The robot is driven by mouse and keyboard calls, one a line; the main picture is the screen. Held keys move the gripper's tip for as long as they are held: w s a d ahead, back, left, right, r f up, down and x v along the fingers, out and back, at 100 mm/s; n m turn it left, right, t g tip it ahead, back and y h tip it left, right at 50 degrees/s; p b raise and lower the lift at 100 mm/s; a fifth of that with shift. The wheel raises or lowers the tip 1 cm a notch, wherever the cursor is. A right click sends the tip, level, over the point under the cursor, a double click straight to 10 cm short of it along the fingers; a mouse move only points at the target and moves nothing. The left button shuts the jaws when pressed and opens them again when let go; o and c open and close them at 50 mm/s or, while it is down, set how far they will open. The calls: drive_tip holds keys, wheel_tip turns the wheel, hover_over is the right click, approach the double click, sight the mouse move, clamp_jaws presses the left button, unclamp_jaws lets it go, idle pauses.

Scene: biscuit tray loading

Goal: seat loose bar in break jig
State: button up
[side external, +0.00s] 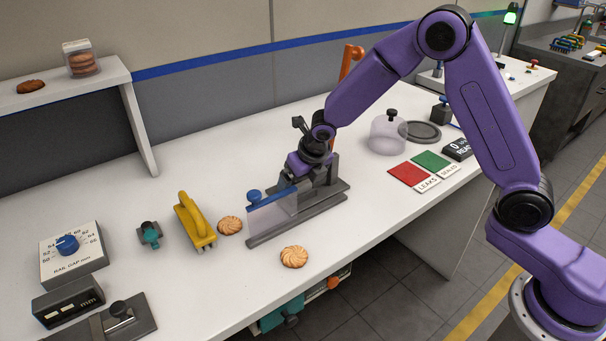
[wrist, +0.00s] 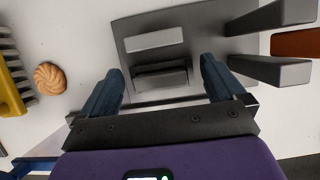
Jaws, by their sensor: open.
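The break jig (side external: 262,236) is a dark grey base with upright grey parts, standing mid-bench in the side view. Its plate (wrist: 130,22) shows below my gripper in the wrist view. My gripper (wrist: 161,70) points down over the jig with its two blue fingers apart. A grey block (wrist: 162,79) lies between the fingers, with no clear contact. A paler flat bar shape (wrist: 155,40) lies just beyond it on the plate. I cannot tell which of the two is the loose bar. In the side view my wrist hides much of this spot.
A clear guard (side external: 272,212) with a blue edge stands at the jig's front left. An orange lever (side external: 348,62) rises behind. Biscuits (side external: 294,257) and a yellow comb-like tool (side external: 195,222) lie nearby. Grey posts (wrist: 270,70) stand right of my fingers.

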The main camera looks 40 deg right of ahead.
drive_tip(key=v, duration=1.7)
drive_tip(key=shift+r, duration=0.2)
drive_tip(key=shift+s, duration=0.15)
drive_tip(key=s+d+f+m+g, duration=0.1)
drive_tip(key=s+d+m, duration=0.1)
drive_tip(key=s+m, duration=0.5)
drive_tip(key=s+d+f+m+g, duration=0.2)
drive_tip(key=s+m, duration=0.6)
drive_tip(key=s, duration=0.6)
drive_tip(key=s+d+f+m+g, duration=0.1)
drive_tip(key=s+d+m, duration=0.3)
drive_tip(key=s+m, duration=0.4)
drive_tip(key=s+f, duration=0.1)
drive_tip(key=s, duration=0.1)
drive_tip(key=shift+s+f, duration=0.2)
drive_tip(key=shift+s, duration=0.15)
